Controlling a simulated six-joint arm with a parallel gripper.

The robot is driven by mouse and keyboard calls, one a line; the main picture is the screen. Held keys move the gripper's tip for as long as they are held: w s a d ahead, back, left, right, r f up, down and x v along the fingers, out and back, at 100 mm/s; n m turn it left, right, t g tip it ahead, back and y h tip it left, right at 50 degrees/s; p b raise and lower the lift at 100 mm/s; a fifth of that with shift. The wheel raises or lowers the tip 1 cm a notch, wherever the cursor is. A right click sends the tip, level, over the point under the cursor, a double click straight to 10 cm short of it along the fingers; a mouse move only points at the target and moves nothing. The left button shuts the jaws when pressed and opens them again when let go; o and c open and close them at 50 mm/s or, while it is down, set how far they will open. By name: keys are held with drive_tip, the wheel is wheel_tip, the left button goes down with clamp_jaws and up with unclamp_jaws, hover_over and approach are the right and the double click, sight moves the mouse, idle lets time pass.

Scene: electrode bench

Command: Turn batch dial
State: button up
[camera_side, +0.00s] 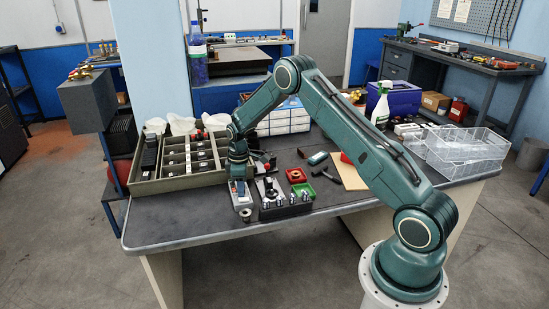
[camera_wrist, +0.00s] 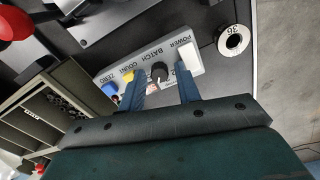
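The batch dial (camera_wrist: 158,73) is a small black knob on a grey control panel (camera_wrist: 145,58), under the word BATCH in the wrist view. The panel also carries a blue ZERO button (camera_wrist: 109,89), a yellow COUNT button (camera_wrist: 128,76) and a white POWER switch (camera_wrist: 189,57). My gripper (camera_wrist: 161,72) points at the panel, its two blue fingers apart, one on each side of the dial with visible gaps. Whether the fingertips are level with the dial is hard to tell. In the side view my gripper (camera_side: 240,186) is just above the panel (camera_side: 241,200), hiding the dial.
A compartment tray (camera_side: 180,184) stands left of the panel. A round part marked 36 (camera_wrist: 233,40) sits near the table edge.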

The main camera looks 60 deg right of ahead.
drive_tip(key=shift+n, duration=1.8)
drive_tip(key=n, duration=0.3)
drive_tip(key=shift+n, duration=0.4)
drive_tip(key=n, duration=0.3)
drive_tip(key=shift+s+f, duration=0.1)
drive_tip(key=n, duration=0.5)
wheel_tip(320, 180, up, 14)
drive_tip(key=r, duration=0.1)
drive_tip(key=s+a+r+m+t, duration=0.1)
drive_tip(key=s+a+r+m, duration=0.3)
drive_tip(key=r, duration=0.3)
drive_tip(key=s+a+r+m+t, duration=0.1)
drive_tip(key=s+a+r+m, duration=0.2)
drive_tip(key=s+a+r, duration=0.2)
drive_tip(key=shift+r+m, duration=0.4)
drive_tip(key=shift+r, duration=0.45)
